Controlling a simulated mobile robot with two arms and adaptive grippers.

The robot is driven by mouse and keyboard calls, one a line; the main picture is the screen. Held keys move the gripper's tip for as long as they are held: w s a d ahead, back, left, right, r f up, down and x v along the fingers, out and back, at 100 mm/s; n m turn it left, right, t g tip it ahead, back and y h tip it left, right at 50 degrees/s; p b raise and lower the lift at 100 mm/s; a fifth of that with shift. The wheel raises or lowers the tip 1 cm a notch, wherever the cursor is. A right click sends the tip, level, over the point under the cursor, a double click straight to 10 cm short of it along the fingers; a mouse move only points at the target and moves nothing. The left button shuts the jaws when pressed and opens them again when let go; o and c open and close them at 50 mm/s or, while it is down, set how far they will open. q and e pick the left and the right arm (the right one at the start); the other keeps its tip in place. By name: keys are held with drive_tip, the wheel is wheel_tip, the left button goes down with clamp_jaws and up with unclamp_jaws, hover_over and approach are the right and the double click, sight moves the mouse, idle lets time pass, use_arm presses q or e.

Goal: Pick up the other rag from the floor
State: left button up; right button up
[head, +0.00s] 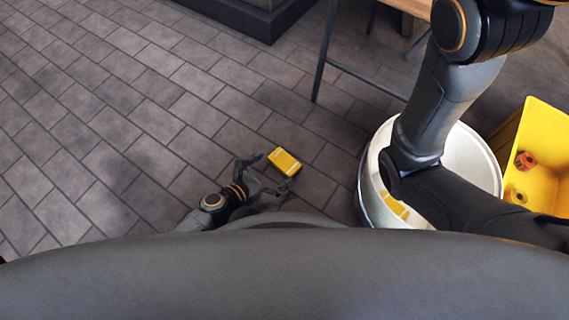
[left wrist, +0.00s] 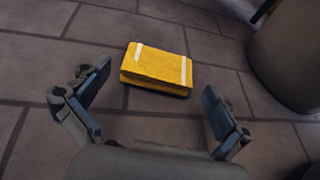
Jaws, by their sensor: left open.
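A yellow folded rag (head: 284,161) with pale stripes near its ends lies flat on the tiled floor. It also shows in the left wrist view (left wrist: 157,69), just beyond the fingertips. My left gripper (head: 273,174) is open and low over the floor, its fingers spread to either side of the near side of the rag; it also shows in the left wrist view (left wrist: 150,98). Nothing is between its fingers. A yellow piece (head: 394,204), perhaps another rag, lies in the white round bin (head: 462,150), partly hidden by my right arm. My right gripper is out of view.
A yellow crate (head: 549,135) with orange and yellow round parts stands right of the bin. A table or stool leg (head: 323,58) stands behind the rag. A dark plinth (head: 240,16) is at the back. The floor to the left is clear.

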sight(286, 159)
use_arm(q)
drive_tip(key=b+x, duration=0.3)
drive_tip(key=x, duration=0.2)
drive_tip(key=shift+w+d, duration=0.15)
drive_tip(key=shift+d, duration=0.05)
drive_tip(key=shift+r, duration=0.1)
drive_tip(key=shift+c, duration=0.4)
drive_tip(key=c, duration=0.8)
drive_tip(key=shift+c, duration=0.2)
